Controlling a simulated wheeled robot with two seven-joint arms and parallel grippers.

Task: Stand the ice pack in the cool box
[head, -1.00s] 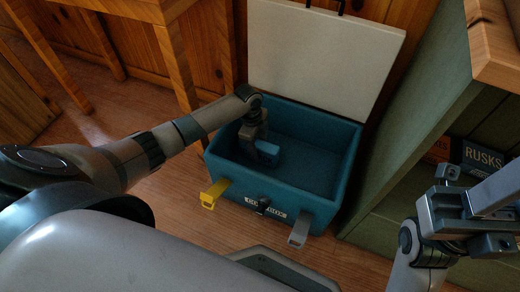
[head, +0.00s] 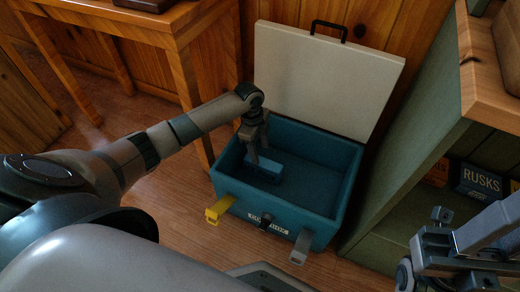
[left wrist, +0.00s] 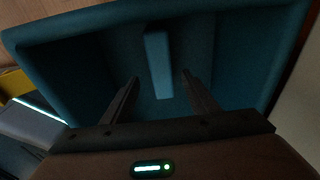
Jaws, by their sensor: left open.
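The blue ice pack (head: 264,170) is inside the teal cool box (head: 335,212), near its left side. It looks set on a narrow side on the box floor. My left gripper (head: 258,156) reaches into the box from above, open, with its fingers just over the pack. In the left wrist view the pack (left wrist: 158,66) shows beyond and between the two spread fingertips (left wrist: 160,75), apart from both. My right gripper (head: 428,226) is outside the box at the right; its jaw opening is unclear.
The box's white lid (head: 325,80) stands open at the back. A yellow latch (head: 218,210) and a grey latch (head: 300,246) stick out in front. A green shelf (head: 405,165) with a RUSKS box (head: 480,180) is close on the right; a wooden table (head: 175,25) stands behind left.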

